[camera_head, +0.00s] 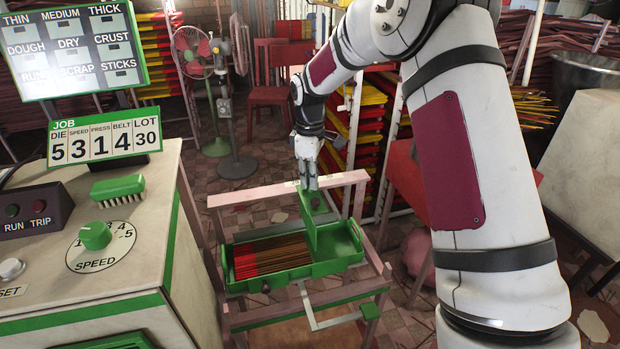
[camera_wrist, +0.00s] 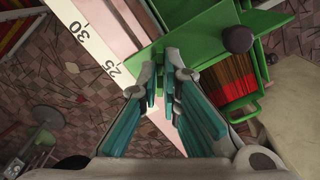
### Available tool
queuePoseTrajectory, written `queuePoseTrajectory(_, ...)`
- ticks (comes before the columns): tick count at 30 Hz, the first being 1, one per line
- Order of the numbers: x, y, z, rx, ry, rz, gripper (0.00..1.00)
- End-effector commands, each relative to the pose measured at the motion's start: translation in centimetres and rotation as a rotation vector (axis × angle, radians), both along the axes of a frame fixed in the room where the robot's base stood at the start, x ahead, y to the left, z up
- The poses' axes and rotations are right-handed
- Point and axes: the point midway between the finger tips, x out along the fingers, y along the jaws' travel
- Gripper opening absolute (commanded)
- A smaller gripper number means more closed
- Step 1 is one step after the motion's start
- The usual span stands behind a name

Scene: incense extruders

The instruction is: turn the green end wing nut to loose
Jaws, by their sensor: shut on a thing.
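My gripper (camera_head: 309,187) points down at the far rail of the pink wooden stand. It also shows in the wrist view (camera_wrist: 161,65), with its teal fingers closed close together over the green end piece (camera_wrist: 205,42). The jaws are shut on a small part there, taken as the green end wing nut; the fingertips hide its shape and angle. In the head view, the green end plate (camera_head: 333,238) stands upright just below the gripper, across the green tray (camera_head: 345,255). A dark round knob (camera_wrist: 238,38) sits right of the fingers, apart from them.
A white ruler strip (camera_wrist: 93,38) marked 25 and 30 runs along the rail. Red and brown sticks (camera_head: 270,256) lie in the tray's left part; its right part is empty. A machine console (camera_head: 95,235) stands at left, a fan (camera_head: 195,52) behind. Tiled floor surrounds the stand.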

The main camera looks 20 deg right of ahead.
Motion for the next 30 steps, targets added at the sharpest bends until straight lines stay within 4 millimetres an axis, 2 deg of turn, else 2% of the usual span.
queuePoseTrajectory(18,0.09,-0.01,0.08,0.001,-0.003,0.045,0.00)
queuePoseTrajectory(21,0.08,-0.01,0.08,0.001,-0.003,0.044,0.24)
queuePoseTrajectory(30,0.03,-0.01,0.06,0.000,-0.001,0.044,0.26)
